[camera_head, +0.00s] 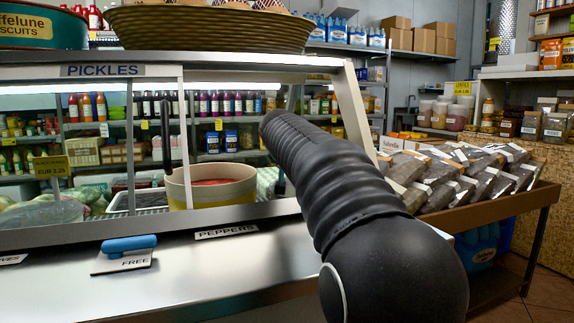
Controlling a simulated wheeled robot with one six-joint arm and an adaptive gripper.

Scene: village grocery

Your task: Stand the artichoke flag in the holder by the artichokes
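My black ribbed arm (335,185) reaches from the lower right up over the counter, and its far end points at the display case. My gripper is not visible; it is beyond or behind the arm. A yellow price flag (52,167) with dark writing stands inside the case at the left. Its top line is too small to read; below it seems to say EUR with a price. I cannot tell whether it is the artichoke flag. No artichokes or empty flag holder can be made out.
The steel counter (200,285) bears a PEPPERS label (226,232) and a blue-handled FREE card (126,254). A cream tub (212,188) of red food stands behind the glass frame. A PICKLES shelf (103,71) runs above. A wooden crate (490,208) of dark packets stands right.

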